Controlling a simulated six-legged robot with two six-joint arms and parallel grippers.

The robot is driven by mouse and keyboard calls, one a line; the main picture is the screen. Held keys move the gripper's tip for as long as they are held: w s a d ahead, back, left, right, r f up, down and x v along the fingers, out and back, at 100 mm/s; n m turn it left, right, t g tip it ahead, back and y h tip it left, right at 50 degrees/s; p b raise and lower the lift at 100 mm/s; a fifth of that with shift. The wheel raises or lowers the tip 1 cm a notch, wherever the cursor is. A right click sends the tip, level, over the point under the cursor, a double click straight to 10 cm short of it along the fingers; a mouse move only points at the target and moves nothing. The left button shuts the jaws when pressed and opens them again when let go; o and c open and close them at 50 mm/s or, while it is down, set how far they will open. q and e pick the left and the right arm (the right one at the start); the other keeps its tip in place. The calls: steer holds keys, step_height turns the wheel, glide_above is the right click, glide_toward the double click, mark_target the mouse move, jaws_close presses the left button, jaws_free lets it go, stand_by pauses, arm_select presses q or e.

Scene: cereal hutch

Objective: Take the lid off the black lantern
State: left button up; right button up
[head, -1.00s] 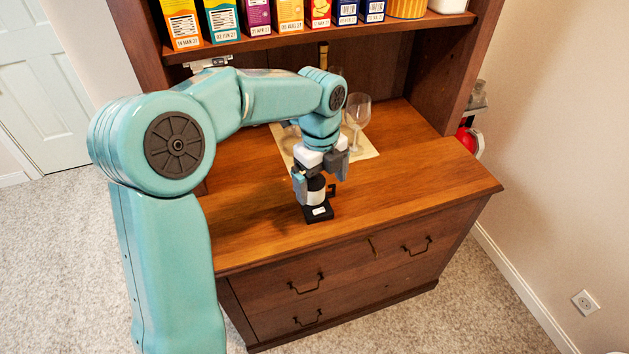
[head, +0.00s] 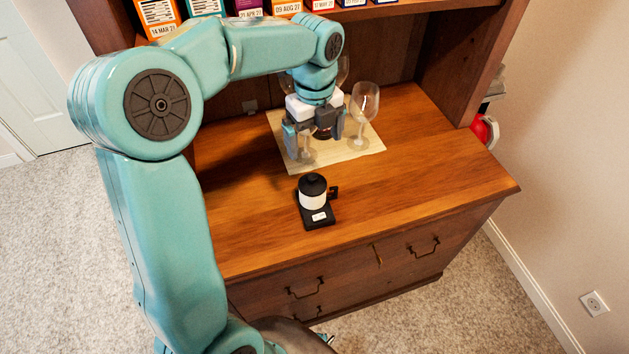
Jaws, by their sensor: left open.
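The black lantern (head: 313,200) stands upright on the wooden counter, near its front edge. It has a white middle, a square black base with a small white label, and a dark handle on its right side. Its black lid (head: 312,184) sits on top. My left gripper (head: 325,146) points down behind the lantern, over the pale mat and apart from the lid. Its fingers are spread. A dark round thing shows between or behind them, and I cannot tell what it is.
A pale mat (head: 366,148) lies behind the lantern with wine glasses (head: 364,104) on it, close to the right of my left gripper. A shelf of colourful boxes (head: 279,7) is above. The counter's right side (head: 450,170) is clear.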

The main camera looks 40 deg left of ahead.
mark_target(314, 177)
arm_select(q)
steer(key=f, duration=0.9)
steer(key=shift+s+d+b, duration=0.1)
steer(key=shift+s+b, duration=0.1)
steer(key=shift+b, duration=0.2)
steer(key=shift+s+f, duration=0.25)
steer(key=shift+f, duration=0.25)
step_height(314, 177, down, 5)
steer(key=shift+d, duration=0.1)
steer(key=c, duration=1)
steer(key=shift+w+r, duration=0.1)
